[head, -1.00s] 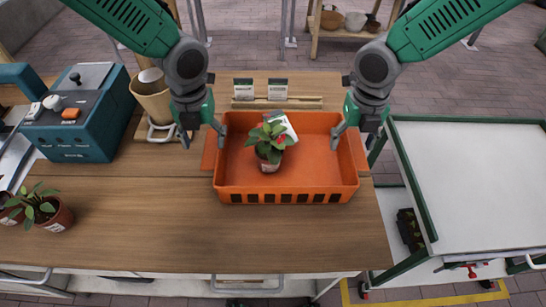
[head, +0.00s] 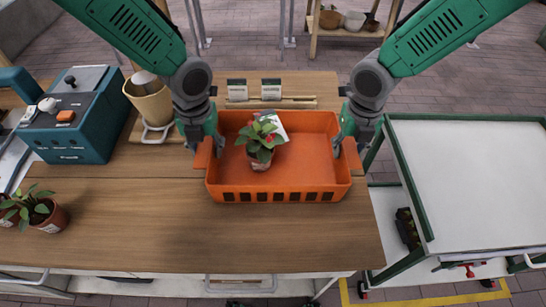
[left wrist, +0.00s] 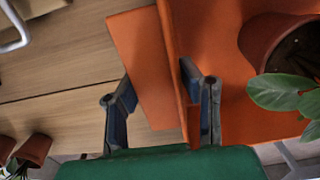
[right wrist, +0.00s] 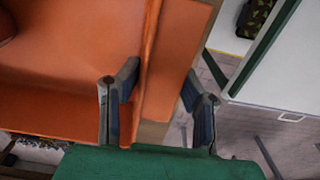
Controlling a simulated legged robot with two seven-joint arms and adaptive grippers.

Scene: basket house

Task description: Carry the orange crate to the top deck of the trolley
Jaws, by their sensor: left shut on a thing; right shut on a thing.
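The orange crate (head: 310,172) rests on the wooden table, with a potted plant (head: 262,145) and a white card inside it. My left gripper (head: 210,148) is shut on the crate's left side, and the left wrist view shows its fingers (left wrist: 160,100) on either side of the orange wall. My right gripper (head: 347,140) is shut on the crate's right side; in the right wrist view its fingers (right wrist: 158,98) straddle that wall. The trolley's top deck (head: 470,180) is pale with a green frame and looks bare, to the right of the table.
A teal machine (head: 75,120), a beige pot (head: 150,100) and potted plants (head: 40,210) stand at the left. Two small packets (head: 254,88) stand behind the crate. A dark item (head: 407,228) sits on the trolley's lower shelf.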

